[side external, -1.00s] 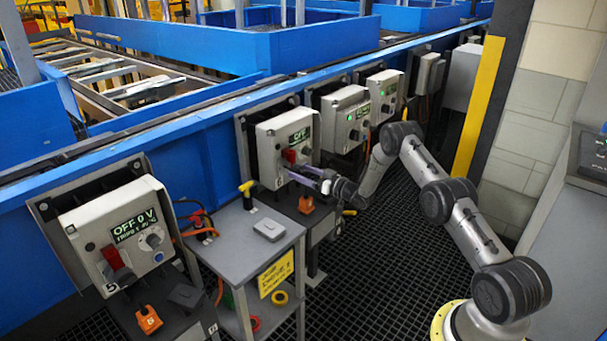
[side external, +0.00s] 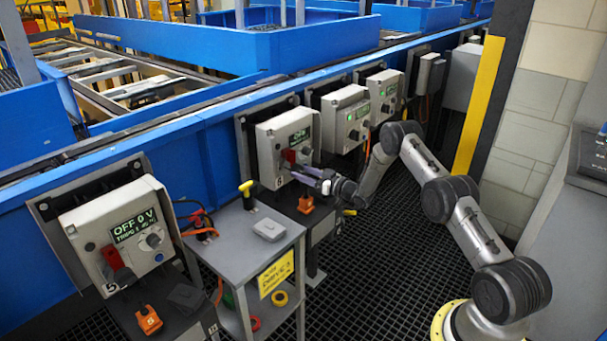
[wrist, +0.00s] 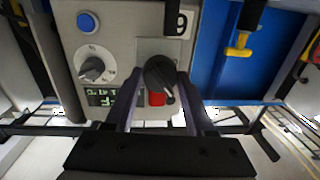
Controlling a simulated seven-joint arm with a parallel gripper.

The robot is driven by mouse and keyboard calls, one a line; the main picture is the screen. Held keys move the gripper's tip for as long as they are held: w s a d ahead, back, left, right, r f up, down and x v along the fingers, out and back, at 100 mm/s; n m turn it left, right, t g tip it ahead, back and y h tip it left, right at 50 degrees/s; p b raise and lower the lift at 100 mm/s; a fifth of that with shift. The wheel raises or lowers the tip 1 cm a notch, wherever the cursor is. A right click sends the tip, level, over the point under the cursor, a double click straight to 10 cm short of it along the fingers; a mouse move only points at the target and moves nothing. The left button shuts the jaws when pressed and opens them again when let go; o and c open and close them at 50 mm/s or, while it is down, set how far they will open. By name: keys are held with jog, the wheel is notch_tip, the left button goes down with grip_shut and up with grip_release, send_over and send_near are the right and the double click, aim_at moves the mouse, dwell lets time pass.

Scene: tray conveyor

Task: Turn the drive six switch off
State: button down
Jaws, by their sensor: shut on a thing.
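The drive six box (side external: 268,152) is a pale cabinet on the blue conveyor frame; in the wrist view (wrist: 115,30) it shows upside down. Its rotary switch (wrist: 159,72) has a black handle over a red plate (wrist: 157,98). A grey dial (wrist: 92,68), blue button (wrist: 87,22) and small display (wrist: 102,97) sit beside it. My gripper (wrist: 160,76) is shut on the black switch handle, one finger on each side. In the side view my gripper (side external: 297,171) reaches the box front from the right and partly hides the switch. The display text there is too blurred to read.
The drive five box (side external: 105,235) at left reads OFF 0 V. Two similar boxes (side external: 347,120) with green lamps stand beyond drive six. A grey cart (side external: 235,232) with a yellow-handled item (side external: 247,190) stands close left of my gripper. An orange tagged item (side external: 306,204) lies below.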

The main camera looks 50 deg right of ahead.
jog(key=n, duration=1)
jog(key=shift+r+g+h, duration=0.1)
jog(key=shift+g+h, duration=0.2)
jog(key=shift+g, duration=0.1)
dwell(0.3)
jog(key=shift+c, duration=1.2)
grip_release()
jog(key=s, duration=1.3)
jog(key=shift+s+d+r, duration=0.2)
jog(key=shift+s+r, duration=0.2)
jog(key=shift+r, duration=0.05)
